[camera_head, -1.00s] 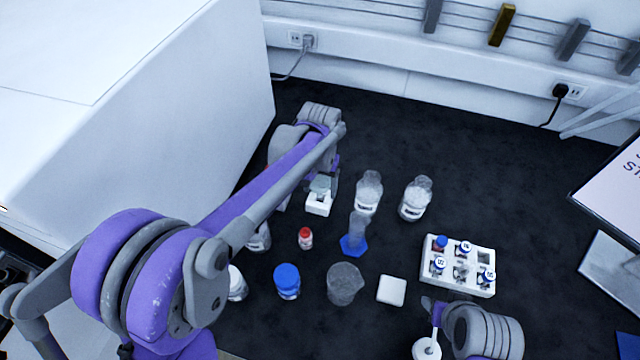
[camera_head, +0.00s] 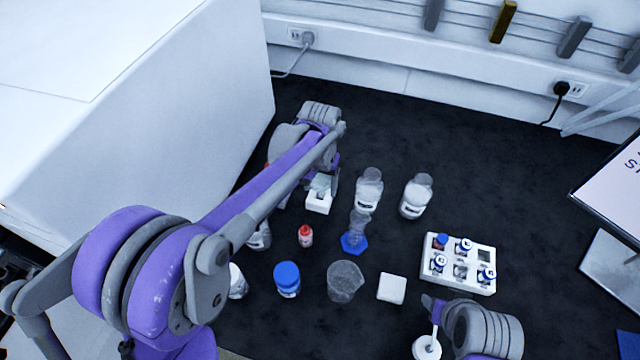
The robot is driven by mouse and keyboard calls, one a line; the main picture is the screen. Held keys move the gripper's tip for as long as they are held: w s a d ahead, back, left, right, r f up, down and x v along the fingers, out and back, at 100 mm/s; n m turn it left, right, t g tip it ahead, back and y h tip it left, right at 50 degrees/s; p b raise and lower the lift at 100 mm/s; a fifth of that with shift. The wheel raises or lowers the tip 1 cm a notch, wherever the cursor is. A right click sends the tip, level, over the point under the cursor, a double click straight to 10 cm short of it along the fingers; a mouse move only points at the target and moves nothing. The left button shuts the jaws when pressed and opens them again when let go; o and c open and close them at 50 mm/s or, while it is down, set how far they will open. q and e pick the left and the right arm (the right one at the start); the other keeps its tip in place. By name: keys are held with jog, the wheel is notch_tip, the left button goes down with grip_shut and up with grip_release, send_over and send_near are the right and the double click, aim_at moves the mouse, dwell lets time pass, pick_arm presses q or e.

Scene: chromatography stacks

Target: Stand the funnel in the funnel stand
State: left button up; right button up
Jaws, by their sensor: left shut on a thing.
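My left gripper (camera_head: 331,182) is at the back left of the dark bench, shut on the pale, translucent funnel (camera_head: 320,184). The small white funnel stand (camera_head: 318,203) is directly below the funnel. The funnel's lower end meets or overlaps the stand's top in this view; I cannot tell whether it is seated. My arm hides part of the jaws. My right gripper (camera_head: 432,306) is at the lower right, and its jaws are too unclear to read.
Two clear bottles (camera_head: 368,190) (camera_head: 416,196) stand right of the stand. A blue-based cylinder (camera_head: 354,241), red-capped vial (camera_head: 305,236), blue-capped jar (camera_head: 287,279), beaker (camera_head: 344,281), white block (camera_head: 391,287) and vial rack (camera_head: 458,264) stand nearer. The back right bench is clear.

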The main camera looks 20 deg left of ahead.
pick_arm(q)
jog(key=shift+f+b, duration=0.45)
jog(key=shift+f, duration=0.4)
pick_arm(e)
jog(key=shift+f, duration=0.6)
pick_arm(q)
jog(key=shift+s+f, duration=0.2)
jog(key=shift+f, duration=0.05)
pick_arm(e)
jog(key=shift+s+f, duration=0.15)
jog(key=shift+s, duration=0.1)
